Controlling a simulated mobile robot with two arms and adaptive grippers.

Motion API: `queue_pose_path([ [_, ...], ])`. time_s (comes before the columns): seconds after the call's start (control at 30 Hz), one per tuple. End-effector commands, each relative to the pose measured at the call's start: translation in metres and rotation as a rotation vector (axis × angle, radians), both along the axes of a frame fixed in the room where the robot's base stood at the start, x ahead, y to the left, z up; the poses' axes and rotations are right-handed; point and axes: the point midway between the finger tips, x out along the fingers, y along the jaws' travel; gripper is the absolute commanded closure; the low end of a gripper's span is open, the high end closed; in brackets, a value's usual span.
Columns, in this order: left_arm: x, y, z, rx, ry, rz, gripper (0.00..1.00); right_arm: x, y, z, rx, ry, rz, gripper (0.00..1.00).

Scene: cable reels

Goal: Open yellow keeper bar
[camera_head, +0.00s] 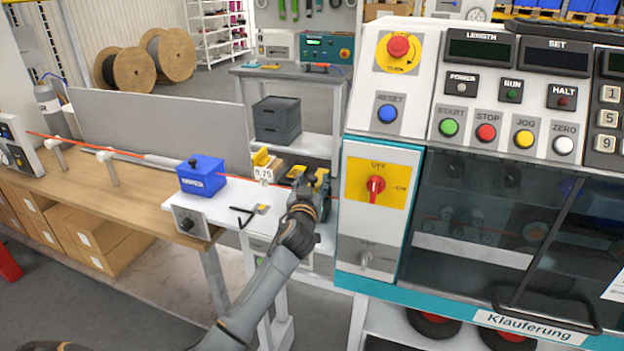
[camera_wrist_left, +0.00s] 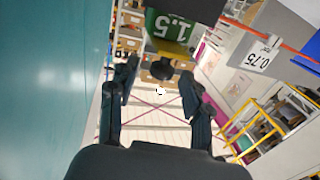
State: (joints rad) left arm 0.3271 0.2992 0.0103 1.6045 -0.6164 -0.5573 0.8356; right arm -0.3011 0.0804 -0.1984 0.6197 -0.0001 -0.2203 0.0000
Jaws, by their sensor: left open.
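My left gripper (camera_head: 318,192) reaches in beside the machine's left side, at the far end of the white bench top. In the left wrist view my left gripper (camera_wrist_left: 158,85) has its two dark fingers apart with nothing between them. Ahead of them is a green block marked 1.5 (camera_wrist_left: 172,28), with a yellow part (camera_wrist_left: 175,47) and a round black knob (camera_wrist_left: 160,70) below it. In the head view a yellow piece (camera_head: 322,178) shows by the gripper, partly hidden. I cannot tell which yellow part is the keeper bar. My right gripper is not in view.
A label marked 0.75 (camera_head: 263,174) stands below another yellow part (camera_head: 261,157). A blue box (camera_head: 202,176) sits on the bench, with an orange cable (camera_head: 85,146) running to it. The teal-edged control cabinet (camera_head: 378,215) stands close on the right.

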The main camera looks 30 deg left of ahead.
Motion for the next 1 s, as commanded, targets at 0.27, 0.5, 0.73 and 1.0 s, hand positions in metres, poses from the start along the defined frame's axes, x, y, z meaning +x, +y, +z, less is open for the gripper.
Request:
queue_pose_path([
  [0.27, 0.003, 0.002, 0.000, 0.001, 0.000, 0.000, 0.52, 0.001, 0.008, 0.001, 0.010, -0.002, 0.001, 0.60],
  [0.5, 0.003, 0.002, 0.000, 0.001, 0.000, 0.000, 0.84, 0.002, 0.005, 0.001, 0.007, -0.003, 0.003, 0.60],
  [0.73, 0.003, 0.002, 0.000, 0.001, 0.000, 0.000, 1.00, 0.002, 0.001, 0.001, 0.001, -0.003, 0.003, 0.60],
  [1.0, 0.013, 0.002, 0.007, -0.007, 0.025, 0.001, 1.00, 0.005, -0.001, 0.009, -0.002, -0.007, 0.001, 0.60],
])
